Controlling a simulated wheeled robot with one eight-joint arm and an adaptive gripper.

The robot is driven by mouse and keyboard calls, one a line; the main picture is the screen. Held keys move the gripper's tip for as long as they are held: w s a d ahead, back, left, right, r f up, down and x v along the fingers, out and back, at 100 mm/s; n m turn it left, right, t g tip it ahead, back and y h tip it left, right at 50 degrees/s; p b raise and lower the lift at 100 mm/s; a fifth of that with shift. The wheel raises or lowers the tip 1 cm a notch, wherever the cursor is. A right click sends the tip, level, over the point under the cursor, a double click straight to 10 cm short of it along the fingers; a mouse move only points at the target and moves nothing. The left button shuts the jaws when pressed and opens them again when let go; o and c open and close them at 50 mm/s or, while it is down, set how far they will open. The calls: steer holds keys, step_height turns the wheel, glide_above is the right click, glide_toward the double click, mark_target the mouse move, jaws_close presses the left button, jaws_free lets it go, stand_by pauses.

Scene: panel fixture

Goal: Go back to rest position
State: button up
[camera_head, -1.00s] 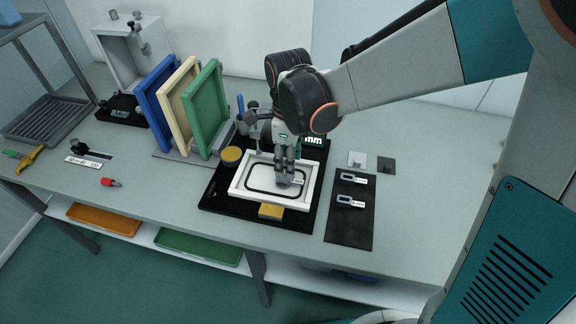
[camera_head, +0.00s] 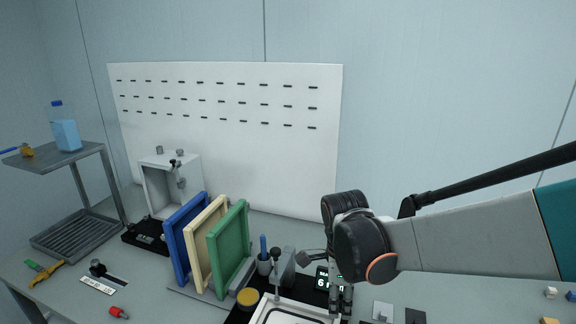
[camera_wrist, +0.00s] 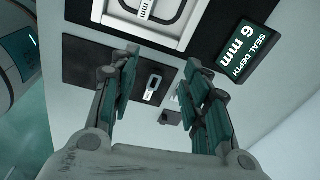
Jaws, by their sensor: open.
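My gripper (camera_head: 341,306) is open and empty beside the right edge of the white panel frame (camera_head: 262,306), which is cut off by the lower edge of the head view. In the wrist view, my gripper's two fingers (camera_wrist: 162,82) stand apart above the bench. Part of the white panel frame (camera_wrist: 184,32) shows beyond them, with a small labelled gauge (camera_wrist: 146,9) lying in it. Another labelled gauge (camera_wrist: 153,88) lies on a black mat (camera_wrist: 85,72), seen between the fingers and well below them.
A display reading "SEAL DEPTH 6 mm" (camera_wrist: 236,47) stands near the frame. Blue (camera_head: 180,245), cream (camera_head: 203,240) and green (camera_head: 229,245) panels stand in a rack to the left. A white box fixture (camera_head: 190,170) and a pegboard (camera_head: 230,150) stand behind.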

steer(key=s+d+r+n+t, duration=0.3)
steer(key=s+n, duration=0.4)
steer(key=n, duration=0.3)
steer(key=s+d+r+n+t+b, duration=0.1)
steer(key=s+d+r+n+t, duration=0.2)
steer(key=n, duration=0.7)
steer(key=shift+s+d+r+n+t+y, duration=0.3)
steer(key=shift+s+d+r+t+y, duration=0.15)
steer(key=shift+s+r, duration=1.2)
steer(key=shift+s+f, duration=0.2)
steer(key=shift+f, duration=0.1)
